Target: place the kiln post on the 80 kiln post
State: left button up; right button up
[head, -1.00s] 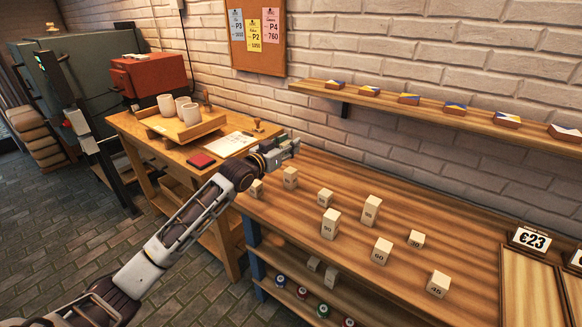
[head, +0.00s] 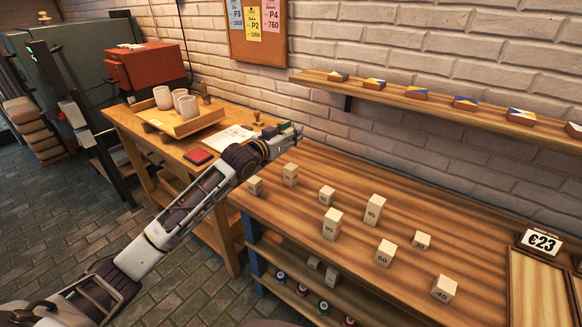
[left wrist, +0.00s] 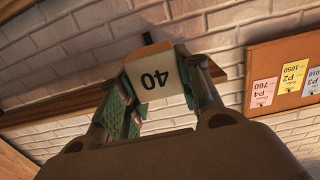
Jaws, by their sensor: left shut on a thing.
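My left gripper (head: 291,131) is shut on a pale kiln post (left wrist: 155,82) marked 40, seen upside down between the fingers in the left wrist view. In the head view it is above the back left of the long wooden table (head: 440,215), clear of the standing posts. Several pale posts stand there: a tall one whose mark looks like 85 or 80 (head: 375,210), one like 90 (head: 333,223), one like 60 (head: 386,253), 30 (head: 422,240) and 45 (head: 444,288). Marks on the posts at left (head: 290,175) are too small to read. My right gripper is not in view.
A wall shelf (head: 400,96) with patterned tiles runs above the table. A side table at left holds a tray (head: 180,122) of cups, a red pad (head: 198,156) and paper. The table's back middle is clear.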

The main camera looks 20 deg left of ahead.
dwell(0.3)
pick_arm(q)
send_over(291, 167)
notch_tip(291, 167, down, 5)
jog(key=shift+w+f+b, duration=0.1)
jog(key=shift+w+b, duration=0.05)
jog(key=shift+b, duration=0.25)
jog(key=shift+f, duration=0.55)
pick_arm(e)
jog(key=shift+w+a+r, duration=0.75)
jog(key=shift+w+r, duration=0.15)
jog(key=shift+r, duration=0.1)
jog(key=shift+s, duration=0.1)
